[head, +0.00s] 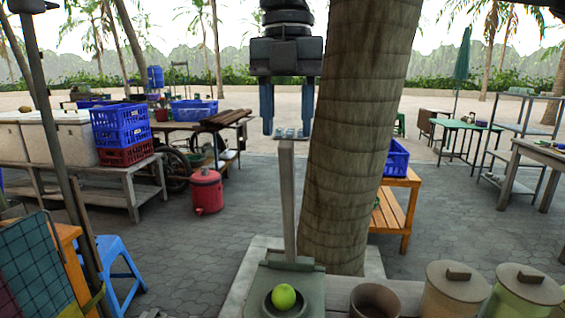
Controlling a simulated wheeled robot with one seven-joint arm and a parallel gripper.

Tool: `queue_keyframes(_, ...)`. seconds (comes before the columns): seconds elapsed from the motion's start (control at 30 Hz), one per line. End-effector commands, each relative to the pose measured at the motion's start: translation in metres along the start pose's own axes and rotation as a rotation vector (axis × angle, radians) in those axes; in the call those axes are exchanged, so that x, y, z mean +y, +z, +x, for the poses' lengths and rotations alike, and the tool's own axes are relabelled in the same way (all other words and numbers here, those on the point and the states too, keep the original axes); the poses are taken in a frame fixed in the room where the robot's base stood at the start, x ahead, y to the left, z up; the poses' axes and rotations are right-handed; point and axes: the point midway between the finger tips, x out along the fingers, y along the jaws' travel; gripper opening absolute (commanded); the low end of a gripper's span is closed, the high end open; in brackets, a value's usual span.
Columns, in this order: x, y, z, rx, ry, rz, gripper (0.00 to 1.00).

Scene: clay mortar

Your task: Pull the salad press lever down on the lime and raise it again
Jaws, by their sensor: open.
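The salad press lever (286,200) is a pale upright bar in the lower middle of the head view. It rises from the press base (312,281) at the bottom. A green lime (284,297) sits in the round cup of the press, in front of the lever's foot. My gripper (287,132) points down from the top of the view, with its two blue fingers spread apart. The lever's top end shows between and just under the fingertips. I cannot tell whether the fingers touch it.
A thick tree trunk (355,140) stands right behind the press, to the right of my gripper. A brown pot (375,300) and lidded jars (457,290) stand to the right of the press. A blue stool (118,270) is at the lower left.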

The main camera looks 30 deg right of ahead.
Motion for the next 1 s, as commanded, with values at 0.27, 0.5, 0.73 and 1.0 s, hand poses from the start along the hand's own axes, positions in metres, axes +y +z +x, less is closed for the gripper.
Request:
queue_keyframes(0.27, 0.000, 0.000, 0.036, 0.003, -0.002, -0.001, 0.49)
queue_keyframes(0.5, 0.000, 0.000, 0.067, 0.003, -0.001, 0.000, 0.49)
queue_keyframes(0.73, 0.000, 0.000, 0.076, 0.001, 0.000, -0.001, 0.49)
queue_keyframes(1.0, 0.000, 0.000, 0.076, 0.001, 0.000, -0.001, 0.40)
